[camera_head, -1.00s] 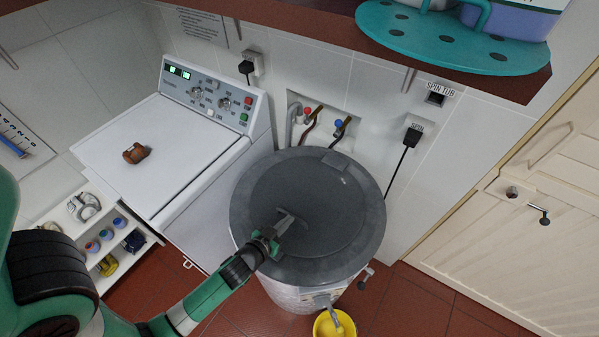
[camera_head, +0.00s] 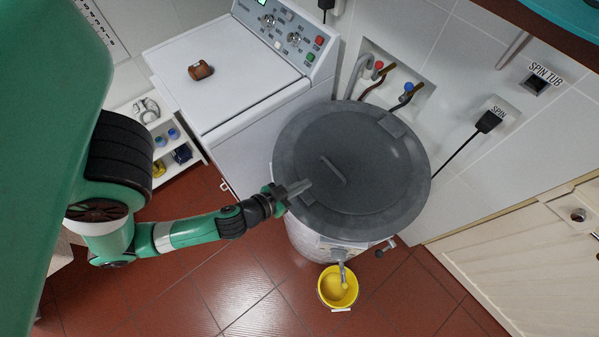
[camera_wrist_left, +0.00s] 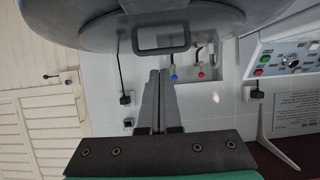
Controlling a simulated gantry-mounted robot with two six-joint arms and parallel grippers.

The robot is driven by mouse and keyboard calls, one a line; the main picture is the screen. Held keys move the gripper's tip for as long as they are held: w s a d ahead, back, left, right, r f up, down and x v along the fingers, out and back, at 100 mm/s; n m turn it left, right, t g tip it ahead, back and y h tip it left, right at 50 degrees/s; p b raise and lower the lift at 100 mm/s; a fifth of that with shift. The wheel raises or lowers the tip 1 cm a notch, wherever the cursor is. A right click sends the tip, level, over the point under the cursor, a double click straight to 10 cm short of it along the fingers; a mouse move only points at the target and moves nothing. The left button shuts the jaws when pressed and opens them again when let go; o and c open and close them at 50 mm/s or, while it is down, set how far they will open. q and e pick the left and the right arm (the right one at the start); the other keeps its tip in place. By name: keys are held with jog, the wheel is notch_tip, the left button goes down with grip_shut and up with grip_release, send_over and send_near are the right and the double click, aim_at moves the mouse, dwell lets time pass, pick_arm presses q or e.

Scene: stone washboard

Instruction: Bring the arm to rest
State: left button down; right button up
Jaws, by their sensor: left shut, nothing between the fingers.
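My left arm comes in from the left in the head view, green with black joints. Its gripper (camera_head: 297,188) is shut and empty, at the left edge of the grey lid of the spin tub (camera_head: 370,170). The lid lies on the tub and has a bar handle (camera_head: 333,171) in its middle, apart from the fingers. In the left wrist view the two fingers (camera_wrist_left: 158,80) are together, with the underside or rim of the dark lid (camera_wrist_left: 200,12) above them. My right gripper is not in view.
A white washing machine (camera_head: 240,90) with a brown object (camera_head: 201,70) on top stands at the back left. A yellow bucket (camera_head: 338,287) stands under the tub's spout. A low shelf (camera_head: 165,135) is left of the machine.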

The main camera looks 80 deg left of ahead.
pick_arm(q)
jog(key=shift+s+d+r, duration=0.2)
jog(key=shift+s, duration=0.2)
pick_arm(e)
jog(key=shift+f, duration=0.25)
